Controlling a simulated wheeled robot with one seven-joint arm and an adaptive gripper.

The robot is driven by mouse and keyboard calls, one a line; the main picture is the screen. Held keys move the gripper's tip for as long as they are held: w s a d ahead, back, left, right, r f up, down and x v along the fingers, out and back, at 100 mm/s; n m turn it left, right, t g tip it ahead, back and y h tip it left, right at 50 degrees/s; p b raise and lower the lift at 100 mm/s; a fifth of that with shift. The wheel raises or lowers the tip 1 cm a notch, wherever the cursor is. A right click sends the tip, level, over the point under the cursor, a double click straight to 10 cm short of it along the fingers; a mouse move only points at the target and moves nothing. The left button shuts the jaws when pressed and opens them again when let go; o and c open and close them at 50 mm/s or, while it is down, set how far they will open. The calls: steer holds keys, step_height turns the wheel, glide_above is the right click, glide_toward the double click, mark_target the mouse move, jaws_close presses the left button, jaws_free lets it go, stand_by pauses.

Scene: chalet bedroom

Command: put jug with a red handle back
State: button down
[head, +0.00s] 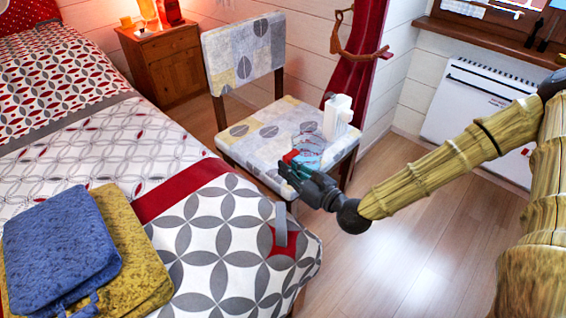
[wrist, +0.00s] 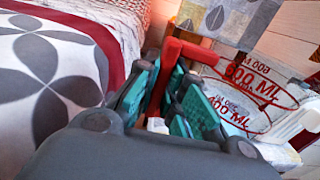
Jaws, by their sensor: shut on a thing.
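A clear jug (head: 308,158) with red measuring marks and a red handle (head: 291,156) is at the front edge of the chair seat in the head view. In the wrist view the red handle (wrist: 176,58) runs between my fingers and the clear jug body (wrist: 248,92) shows to the right, with "600 ML" in red. My gripper (head: 292,170) is shut on the red handle, and its teal finger pads (wrist: 172,100) lie on both sides of it. I cannot tell whether the jug touches the seat.
A patterned chair (head: 248,143) carries a white bottle-like container (head: 338,116) at its right side. A wooden nightstand (head: 165,65) stands behind. Floor (head: 400,255) is clear at front right.

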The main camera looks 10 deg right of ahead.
steer(key=shift+f+b, duration=0.35)
steer(key=shift+f, duration=0.05)
steer(key=shift+w, duration=0.1)
steer(key=shift+w+f, duration=0.1)
steer(key=shift+w, duration=0.2)
steer(key=w+a+f+b, duration=0.1)
steer(key=w+b, duration=0.1)
steer(key=w, duration=0.3)
steer(key=w+a+f+b, duration=0.1)
steer(key=w+f+b, duration=0.1)
steer(key=w, duration=0.3)
steer(key=w+a+f+b, duration=0.1)
steer(key=w+f+b, duration=0.1)
steer(key=w+b, duration=0.1)
steer(key=shift+x, duration=0.95)
steer(key=shift+d+r, duration=0.1)
steer(key=shift+d, duration=0.05)
